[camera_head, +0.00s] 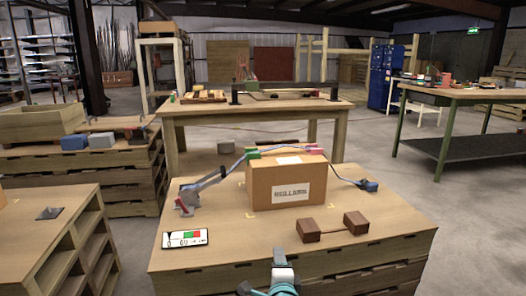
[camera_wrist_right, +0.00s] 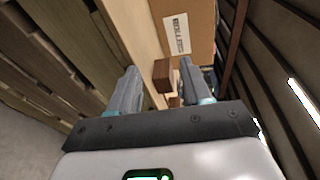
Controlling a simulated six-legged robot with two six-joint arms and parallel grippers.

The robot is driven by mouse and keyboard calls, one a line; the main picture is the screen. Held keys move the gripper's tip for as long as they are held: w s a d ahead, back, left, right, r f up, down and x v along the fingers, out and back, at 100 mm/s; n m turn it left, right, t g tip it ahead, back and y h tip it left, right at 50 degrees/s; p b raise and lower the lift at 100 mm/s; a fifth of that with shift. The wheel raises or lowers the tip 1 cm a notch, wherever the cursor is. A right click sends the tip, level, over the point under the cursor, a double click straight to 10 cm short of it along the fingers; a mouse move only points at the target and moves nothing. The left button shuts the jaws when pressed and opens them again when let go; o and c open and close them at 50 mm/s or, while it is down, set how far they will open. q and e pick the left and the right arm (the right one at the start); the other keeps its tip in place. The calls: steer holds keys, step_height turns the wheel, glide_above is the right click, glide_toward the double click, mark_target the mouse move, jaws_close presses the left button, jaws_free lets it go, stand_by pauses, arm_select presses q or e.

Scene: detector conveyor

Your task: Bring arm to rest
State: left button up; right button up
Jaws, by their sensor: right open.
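My right gripper (camera_head: 279,254) shows at the bottom middle of the head view, at the near edge of the wooden worktop (camera_head: 235,236). In the right wrist view its two grey fingers (camera_wrist_right: 158,66) stand apart with nothing held between them. Beyond them appear a brown block (camera_wrist_right: 162,75) and the labelled cardboard box (camera_wrist_right: 186,28). In the head view the box (camera_head: 268,180) stands upright on the worktop. My left gripper is not in view.
Two joined brown blocks (camera_head: 333,227) lie in front of the box. A blue cable with a red clip (camera_head: 306,149) and green clip runs over it. A grey lever device (camera_head: 195,193) and a white panel (camera_head: 185,239) are on the left.

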steer(key=s+d+f+n+g, duration=0.1)
steer(key=s+d+f+g, duration=0.1)
steer(key=s+d+f, duration=0.4)
steer(key=s+d+f+n+g, duration=0.1)
steer(key=d+f+g, duration=0.15)
steer(key=f, duration=0.65)
steer(key=s+d+f+n+g, duration=0.1)
steer(key=s+d+f+g, duration=0.1)
steer(key=s+d+f, duration=0.4)
steer(key=s+a+f+n+g+y, duration=0.1)
steer(key=s+a+f+n+g, duration=0.2)
steer(key=s, duration=0.5)
steer(key=s+f+n+g+y, duration=0.1)
steer(key=s+f+n+g, duration=0.2)
steer(key=s+n, duration=0.3)
steer(key=s+a+f+n+g+y, duration=0.1)
steer(key=s+a+f+n+g, duration=0.15)
steer(key=s, duration=0.65)
arm_select(q)
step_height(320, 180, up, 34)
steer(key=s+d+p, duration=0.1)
steer(key=p, duration=3.3)
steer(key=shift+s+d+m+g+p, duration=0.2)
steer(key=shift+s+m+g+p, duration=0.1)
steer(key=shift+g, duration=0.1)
arm_select(e)
step_height(320, 180, up, 33)
steer(key=s+a+n+g, duration=0.1)
steer(key=s+n, duration=0.1)
